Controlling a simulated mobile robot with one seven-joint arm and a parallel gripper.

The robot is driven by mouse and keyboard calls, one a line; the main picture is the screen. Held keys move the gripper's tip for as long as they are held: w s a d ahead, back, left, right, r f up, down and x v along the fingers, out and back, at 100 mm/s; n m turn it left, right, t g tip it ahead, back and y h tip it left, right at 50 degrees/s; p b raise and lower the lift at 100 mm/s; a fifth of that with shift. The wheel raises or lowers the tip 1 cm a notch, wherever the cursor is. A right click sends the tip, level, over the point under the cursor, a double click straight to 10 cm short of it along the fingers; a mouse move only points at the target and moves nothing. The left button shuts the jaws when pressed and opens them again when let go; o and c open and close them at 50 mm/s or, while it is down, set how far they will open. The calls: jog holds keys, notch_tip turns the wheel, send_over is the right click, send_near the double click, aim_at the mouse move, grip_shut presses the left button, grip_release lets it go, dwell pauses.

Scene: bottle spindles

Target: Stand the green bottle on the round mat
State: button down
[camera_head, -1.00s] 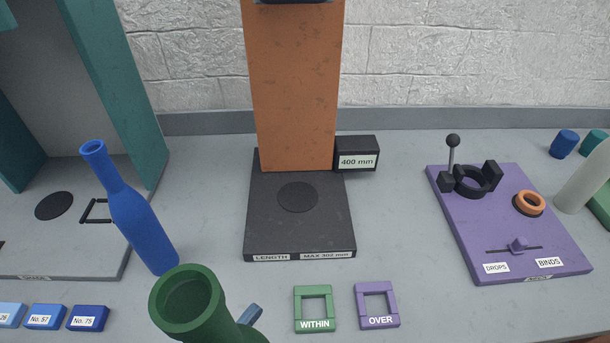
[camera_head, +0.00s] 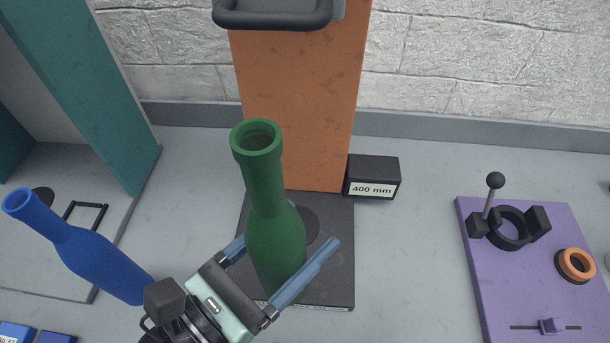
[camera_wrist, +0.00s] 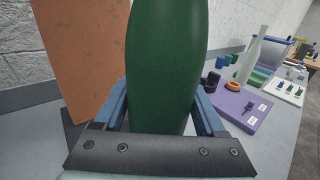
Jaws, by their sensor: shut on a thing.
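The green bottle (camera_head: 275,240) is upright between the blue fingers of my gripper (camera_head: 290,275), which is shut on its lower body. In the wrist view the green bottle (camera_wrist: 165,60) fills the middle, with a finger on each side. The round mat (camera_head: 308,222) is a dark disc on the black base plate (camera_head: 335,270) in front of the orange column. The bottle hides part of the mat in the head view. The bottle appears nearer the camera than the mat; I cannot tell whether its base touches the plate.
The orange column (camera_head: 300,110) stands right behind the plate, with a black "400 mm" block (camera_head: 372,177) beside it. A blue bottle (camera_head: 85,260) leans at the left. A purple board (camera_head: 500,290) with a black ring and lever is at the right.

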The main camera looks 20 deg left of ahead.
jog(key=w+a+p, duration=0.2)
jog(key=w+a, duration=0.2)
jog(key=w, duration=0.8)
notch_tip(320, 180, down, 7)
jog(key=w, duration=0.1)
jog(key=shift+w+d, duration=0.15)
jog(key=shift+f+b, duration=0.2)
jog(key=shift+b, duration=0.15)
grip_release()
jog(key=b+v, duration=0.1)
jog(key=v, duration=1.1)
jog(key=shift+r, duration=0.2)
